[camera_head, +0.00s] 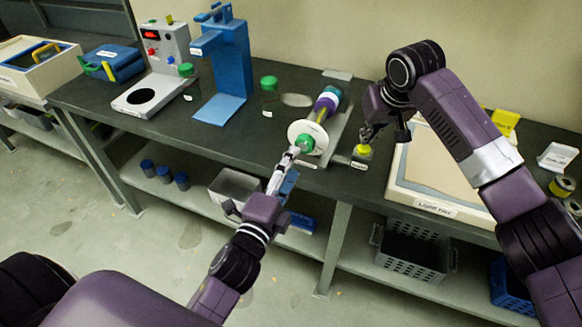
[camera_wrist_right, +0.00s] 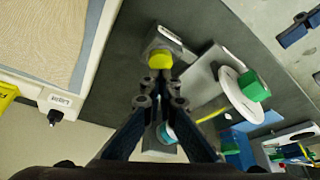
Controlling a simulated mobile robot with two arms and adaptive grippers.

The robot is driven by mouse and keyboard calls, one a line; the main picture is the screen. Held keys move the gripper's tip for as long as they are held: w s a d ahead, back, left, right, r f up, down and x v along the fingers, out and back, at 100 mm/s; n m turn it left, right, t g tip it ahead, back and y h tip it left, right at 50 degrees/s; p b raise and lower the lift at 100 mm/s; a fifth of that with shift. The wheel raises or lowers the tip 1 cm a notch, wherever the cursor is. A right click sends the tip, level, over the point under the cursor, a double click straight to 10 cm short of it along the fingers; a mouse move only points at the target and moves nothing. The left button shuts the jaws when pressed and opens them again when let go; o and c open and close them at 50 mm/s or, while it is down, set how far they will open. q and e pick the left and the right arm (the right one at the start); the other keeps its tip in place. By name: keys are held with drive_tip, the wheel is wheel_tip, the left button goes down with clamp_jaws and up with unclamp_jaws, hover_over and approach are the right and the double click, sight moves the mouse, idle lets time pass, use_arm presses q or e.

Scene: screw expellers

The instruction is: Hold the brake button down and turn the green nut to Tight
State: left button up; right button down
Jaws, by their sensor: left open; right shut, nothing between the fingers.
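The green nut (camera_head: 305,143) sits at the front of a white disc (camera_head: 302,130) on the screw expeller, and it also shows in the right wrist view (camera_wrist_right: 254,86). My left gripper (camera_head: 292,154) is open, with its fingertips at the nut; I cannot tell whether they touch it. The yellow brake button (camera_head: 362,150) stands on a small grey box to the right of the expeller; it also shows in the right wrist view (camera_wrist_right: 160,60). My right gripper (camera_head: 366,137) is shut and empty, its tips just above the button (camera_wrist_right: 160,84). Contact is unclear.
A tray labelled Liquid Filter (camera_head: 432,208) stands close on the right of the button. A green-capped jar (camera_head: 269,98) and a blue stand (camera_head: 232,75) are left of the expeller. The bench's front edge runs just below the nut.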

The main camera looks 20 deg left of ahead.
sight(303, 147)
drive_tip(key=shift+f, duration=1.2)
idle(0.9)
use_arm(q)
drive_tip(key=shift+w, duration=3.95)
drive_tip(key=shift+s, duration=0.2)
drive_tip(key=shift+c, duration=0.5)
